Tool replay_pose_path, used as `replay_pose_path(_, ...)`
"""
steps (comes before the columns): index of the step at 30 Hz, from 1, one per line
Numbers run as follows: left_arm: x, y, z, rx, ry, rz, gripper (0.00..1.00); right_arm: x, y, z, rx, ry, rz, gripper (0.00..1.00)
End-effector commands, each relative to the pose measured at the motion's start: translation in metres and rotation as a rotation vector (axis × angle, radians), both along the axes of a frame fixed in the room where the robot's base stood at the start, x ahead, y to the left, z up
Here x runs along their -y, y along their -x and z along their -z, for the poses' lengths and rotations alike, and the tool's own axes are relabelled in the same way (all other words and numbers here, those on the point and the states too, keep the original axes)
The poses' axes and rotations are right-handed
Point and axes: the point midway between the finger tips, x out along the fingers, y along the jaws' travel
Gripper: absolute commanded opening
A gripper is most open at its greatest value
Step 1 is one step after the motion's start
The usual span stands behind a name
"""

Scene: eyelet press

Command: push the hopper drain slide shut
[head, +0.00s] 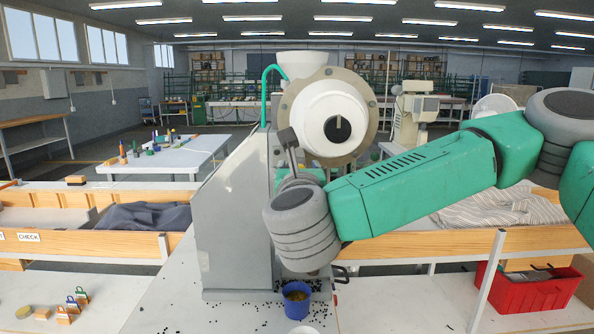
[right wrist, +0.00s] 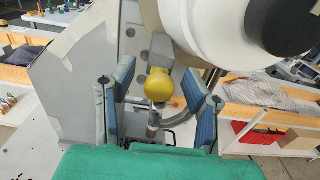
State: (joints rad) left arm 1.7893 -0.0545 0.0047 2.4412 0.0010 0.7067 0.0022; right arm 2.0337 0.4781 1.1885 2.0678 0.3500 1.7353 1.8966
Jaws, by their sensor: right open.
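The grey eyelet press (head: 232,215) stands on the white bench, with a white hopper (head: 303,63) on top and a large round white housing (head: 335,118) facing me. My right gripper (head: 289,148) is in front of the press, just below and left of that housing, partly hidden by its own wrist. In the right wrist view its two blue-padded fingers (right wrist: 158,92) are apart. A yellow knob (right wrist: 158,84) shows between them, with no finger visibly touching it. I cannot tell whether this knob belongs to the drain slide. The slide itself is not clearly seen. My left gripper is not in view.
A blue cup (head: 296,301) stands at the press foot among scattered small black eyelets. A white round container (head: 303,330) is at the bottom edge. A red bin (head: 528,290) is at right; small padlocks (head: 72,303) are at left. Wooden-edged trays flank the press.

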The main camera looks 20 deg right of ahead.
Motion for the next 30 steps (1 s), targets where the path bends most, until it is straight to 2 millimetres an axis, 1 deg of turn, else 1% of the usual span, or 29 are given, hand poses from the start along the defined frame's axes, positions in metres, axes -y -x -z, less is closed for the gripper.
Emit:
replay_pose_path(2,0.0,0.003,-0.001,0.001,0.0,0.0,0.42,-0.001,0.003,0.0,0.0,0.0,-0.001,0.42)
replay_pose_path(5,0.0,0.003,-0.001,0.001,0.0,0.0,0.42,-0.005,0.013,0.001,-0.002,0.0,-0.004,0.42)
replay_pose_path(8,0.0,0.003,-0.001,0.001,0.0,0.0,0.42,-0.011,0.031,0.001,-0.002,0.002,-0.006,0.42)
replay_pose_path(12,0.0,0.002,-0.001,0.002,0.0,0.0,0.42,-0.021,0.063,0.002,-0.003,0.002,-0.007,0.42)
replay_pose_path(16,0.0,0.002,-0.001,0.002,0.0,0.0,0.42,-0.029,0.089,0.001,-0.001,0.003,-0.007,0.42)
replay_pose_path(22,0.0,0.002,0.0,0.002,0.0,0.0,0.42,-0.034,0.105,0.001,-0.001,0.003,-0.007,0.42)
replay_pose_path(30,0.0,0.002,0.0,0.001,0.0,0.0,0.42,-0.034,0.111,0.002,-0.002,0.001,0.0,0.42)
